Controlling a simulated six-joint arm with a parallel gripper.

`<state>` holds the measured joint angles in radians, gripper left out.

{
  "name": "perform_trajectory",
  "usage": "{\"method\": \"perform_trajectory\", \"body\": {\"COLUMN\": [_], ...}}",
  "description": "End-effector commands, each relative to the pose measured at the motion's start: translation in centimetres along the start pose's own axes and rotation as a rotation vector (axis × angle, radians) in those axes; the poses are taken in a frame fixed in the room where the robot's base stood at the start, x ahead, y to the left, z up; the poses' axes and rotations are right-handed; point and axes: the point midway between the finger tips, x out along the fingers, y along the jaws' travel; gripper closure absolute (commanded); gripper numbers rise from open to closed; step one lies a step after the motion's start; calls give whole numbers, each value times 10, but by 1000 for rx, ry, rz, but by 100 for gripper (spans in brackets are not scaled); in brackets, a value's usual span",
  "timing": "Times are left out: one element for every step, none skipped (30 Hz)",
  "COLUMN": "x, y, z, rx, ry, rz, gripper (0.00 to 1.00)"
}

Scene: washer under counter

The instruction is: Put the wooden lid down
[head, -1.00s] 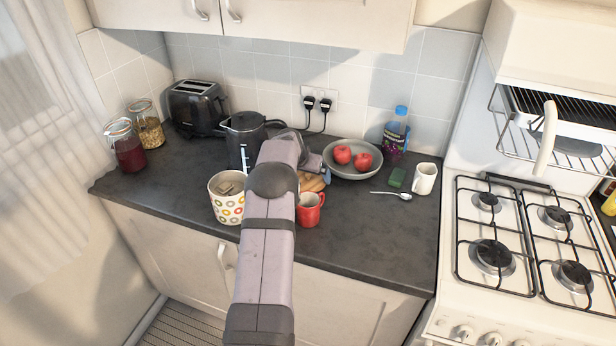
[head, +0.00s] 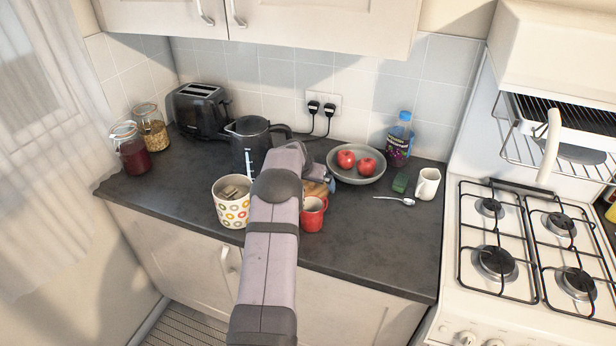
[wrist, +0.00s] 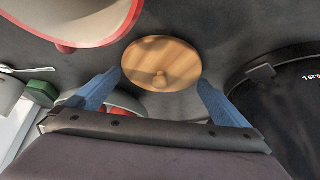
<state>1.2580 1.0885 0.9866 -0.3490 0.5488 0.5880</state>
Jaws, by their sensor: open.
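In the head view the lid (head: 316,188) shows only in part, behind the red mug (head: 312,217) and beside my arm. A patterned canister (head: 232,212) stands open to the left of my arm.
The black kettle (head: 248,150) stands close behind my arm. A grey bowl (head: 358,179) with red apples, a green sponge (head: 400,183), a spoon (head: 394,200) and a white jug (head: 427,184) are to the right. The front right of the counter (head: 385,250) is clear.

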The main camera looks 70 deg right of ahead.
Motion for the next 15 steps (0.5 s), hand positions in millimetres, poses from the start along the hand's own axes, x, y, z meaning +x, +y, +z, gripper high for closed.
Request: {"method": "perform_trajectory", "body": {"x": [-3,-4,-7,-9,-12,-16,-20,-23,-28,-32,-37,-43,-48,-52,-59], "y": [0,0,0,-1,-1,-1,-1,-1,-1,-1,-1,-1,-1,-1,0], "z": [0,0,-1,-1,-1,-1,0,0,0,0,0,-1,0,0,0], "rx": [0,0,0,0,0,0,0,0,0,0,0,0,0,0,0], "ry": [1,1,1,2,2,2,2,2,2,3,3,4,3,3,3], "rz": [0,-1,-1,-1,-1,-1,-1,-2,-2,-2,-2,-2,-2,-2,-1], "gripper": [0,0,0,0,0,0,0,0,0,0,0,0,0,0,0]}}
